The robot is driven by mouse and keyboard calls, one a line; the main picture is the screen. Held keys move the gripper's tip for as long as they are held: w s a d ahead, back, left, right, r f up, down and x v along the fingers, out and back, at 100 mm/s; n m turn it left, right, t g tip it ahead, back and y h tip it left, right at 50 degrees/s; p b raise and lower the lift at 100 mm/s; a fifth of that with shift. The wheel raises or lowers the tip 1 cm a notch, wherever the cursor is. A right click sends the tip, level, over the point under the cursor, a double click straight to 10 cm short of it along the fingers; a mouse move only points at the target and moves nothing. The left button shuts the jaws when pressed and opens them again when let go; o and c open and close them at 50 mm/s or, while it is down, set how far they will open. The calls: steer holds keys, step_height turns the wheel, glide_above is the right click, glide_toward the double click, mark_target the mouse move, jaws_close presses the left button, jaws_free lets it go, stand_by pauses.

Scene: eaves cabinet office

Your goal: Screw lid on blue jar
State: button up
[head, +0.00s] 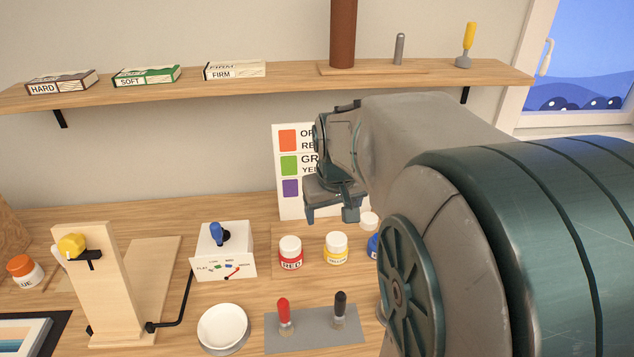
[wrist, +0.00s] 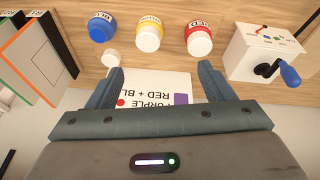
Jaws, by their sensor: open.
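The blue jar (wrist: 100,30) stands on the desk at the upper left of the wrist view, with blue showing on top where its neighbours have white lids. In the head view the blue jar (head: 373,246) is mostly hidden behind my arm. A small round white lid (wrist: 109,59) lies apart from the jar, close to my left fingertip in the wrist view. The lid (head: 369,220) also shows in the head view, behind the jar. My gripper (head: 330,214) is open and empty above the desk. Its spread fingers (wrist: 160,70) show in the wrist view with nothing between them.
The yellow jar (head: 336,248) and red jar (head: 290,252) stand beside the blue jar. A colour chart (head: 289,200) stands behind my gripper. A white crank box (head: 224,250), a white bowl (head: 222,326) and a grey mat (head: 314,337) with two upright tools are nearby. A shelf (head: 280,83) runs above.

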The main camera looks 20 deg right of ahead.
steer(key=w+d+f+m+b, duration=0.1)
steer(key=w+d+f+b, duration=0.1)
steer(key=w+d+f, duration=0.5)
steer(key=w+d+f+m+b, duration=0.1)
steer(key=w+d+f+b, duration=0.15)
steer(key=d, duration=0.95)
steer(key=shift+t, duration=0.4)
steer(key=shift+w+a+x, duration=0.15)
steer(key=shift+x, duration=2.05)
steer(key=shift+w+a+x, duration=0.1)
steer(key=shift+w+x, duration=0.05)
steer(key=shift+x, duration=2.1)
steer(key=shift+w+a+x, duration=0.15)
steer(key=shift+x, duration=2.05)
steer(key=shift+r, duration=0.15)
steer(key=c, duration=1)
